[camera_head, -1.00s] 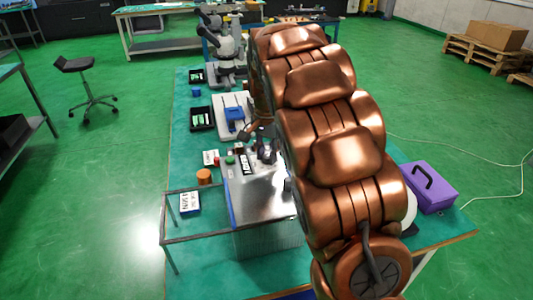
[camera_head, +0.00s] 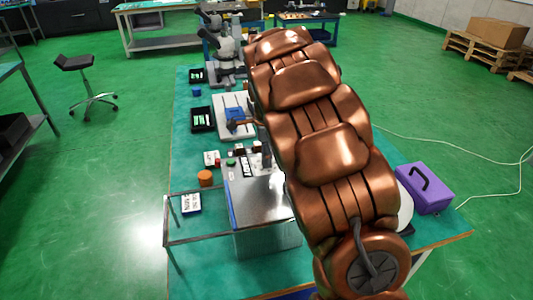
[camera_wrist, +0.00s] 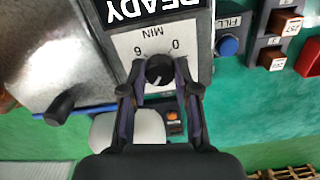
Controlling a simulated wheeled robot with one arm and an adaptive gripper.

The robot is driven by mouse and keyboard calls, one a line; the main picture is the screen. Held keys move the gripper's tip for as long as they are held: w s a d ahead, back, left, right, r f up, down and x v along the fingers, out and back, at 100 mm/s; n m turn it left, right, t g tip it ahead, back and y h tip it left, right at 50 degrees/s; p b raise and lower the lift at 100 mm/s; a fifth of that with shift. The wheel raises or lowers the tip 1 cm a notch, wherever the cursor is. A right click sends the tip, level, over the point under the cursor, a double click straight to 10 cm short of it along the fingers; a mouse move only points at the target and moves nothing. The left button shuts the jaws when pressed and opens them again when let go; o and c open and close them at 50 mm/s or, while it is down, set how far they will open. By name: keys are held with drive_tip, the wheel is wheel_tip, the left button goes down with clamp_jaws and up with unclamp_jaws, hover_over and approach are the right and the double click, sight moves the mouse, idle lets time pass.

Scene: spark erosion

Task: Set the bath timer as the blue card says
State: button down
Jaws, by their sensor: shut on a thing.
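The bath timer is a black round knob (camera_wrist: 159,73) on a white plate (camera_wrist: 128,44) marked 0, MIN and 6, upside down in the wrist view. A black display (camera_wrist: 150,8) reading READY adjoins the plate. My gripper (camera_wrist: 160,66) is shut on the knob, one finger on each side. I cannot tell clearly where the knob points. In the head view my arm hides most of the gripper. The card with a blue edge (camera_head: 190,203) lies left of the metal tank (camera_head: 262,199); its small print is hard to read.
A blue FILL button (camera_wrist: 228,46) is beside the plate, with labelled brown blocks (camera_wrist: 285,22) and a red block (camera_wrist: 309,57) beyond. A dark knob (camera_wrist: 59,107) is on the other side. A thin frame (camera_head: 205,240) stands by the tank. A purple case (camera_head: 425,188) is at right.

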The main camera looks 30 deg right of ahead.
drive_tip(key=shift+r+m, duration=0.1)
drive_tip(key=shift+m, duration=0.9)
drive_tip(key=c, duration=0.8)
unclamp_jaws()
drive_tip(key=shift+c, duration=0.2)
wheel_tip(320, 180, up, 12)
